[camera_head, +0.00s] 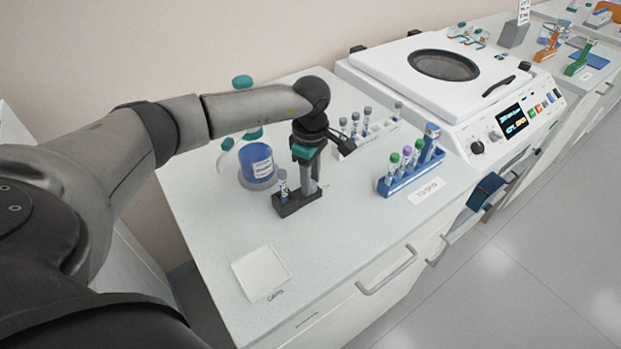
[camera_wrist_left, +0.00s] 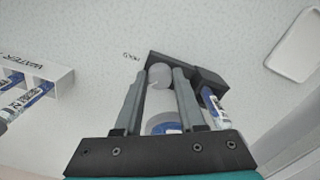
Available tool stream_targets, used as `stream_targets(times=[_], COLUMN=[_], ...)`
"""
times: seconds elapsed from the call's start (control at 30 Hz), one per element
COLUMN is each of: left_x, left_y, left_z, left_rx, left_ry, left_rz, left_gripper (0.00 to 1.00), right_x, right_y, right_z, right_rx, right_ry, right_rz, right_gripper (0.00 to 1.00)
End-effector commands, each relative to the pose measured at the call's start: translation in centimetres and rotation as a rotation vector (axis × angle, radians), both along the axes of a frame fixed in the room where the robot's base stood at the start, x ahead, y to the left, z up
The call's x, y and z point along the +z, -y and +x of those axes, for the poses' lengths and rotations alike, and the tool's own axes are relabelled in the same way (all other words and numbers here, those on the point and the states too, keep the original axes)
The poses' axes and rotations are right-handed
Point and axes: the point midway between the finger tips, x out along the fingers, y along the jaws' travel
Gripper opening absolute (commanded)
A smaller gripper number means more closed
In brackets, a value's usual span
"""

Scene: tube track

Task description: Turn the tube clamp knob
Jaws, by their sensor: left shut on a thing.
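The tube clamp (camera_head: 291,207) is a dark block on the bench below my left gripper. It also shows in the left wrist view (camera_wrist_left: 206,78). A tube (camera_head: 283,184) with a blue label stands in its left end, and it shows right of the fingers in the left wrist view (camera_wrist_left: 215,107). My left gripper (camera_head: 312,185) points down over the clamp's other end. In the left wrist view its fingers (camera_wrist_left: 168,78) are shut on a grey round knob (camera_wrist_left: 160,74). A blue-and-white round thing shows between the fingers, nearer the palm. My right gripper is out of view.
A blue rack (camera_head: 411,178) with several capped tubes stands right of the clamp. A white rack (camera_head: 368,136) stands behind. A jar with blue contents (camera_head: 257,163) is close behind left. A white square dish (camera_head: 261,271) lies in front. A centrifuge (camera_head: 470,85) stands at right.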

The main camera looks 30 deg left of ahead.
Motion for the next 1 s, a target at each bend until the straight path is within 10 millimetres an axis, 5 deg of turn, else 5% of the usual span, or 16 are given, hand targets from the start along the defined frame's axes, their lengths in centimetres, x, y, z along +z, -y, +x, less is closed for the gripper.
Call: stream_targets(times=[0.5, 1.0], left_x=[0.23, 0.21], left_y=[-0.22, -0.23], left_z=[0.18, 0.18], left_rx=[0.463, 0.676], left_ry=[0.004, 0.004], left_rz=[0.004, 0.004], left_gripper=[0.0, 0.0], right_x=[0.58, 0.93], right_y=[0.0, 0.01], right_z=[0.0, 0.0], right_rx=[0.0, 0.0], right_ry=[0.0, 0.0], right_rz=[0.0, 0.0], right_gripper=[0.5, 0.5])
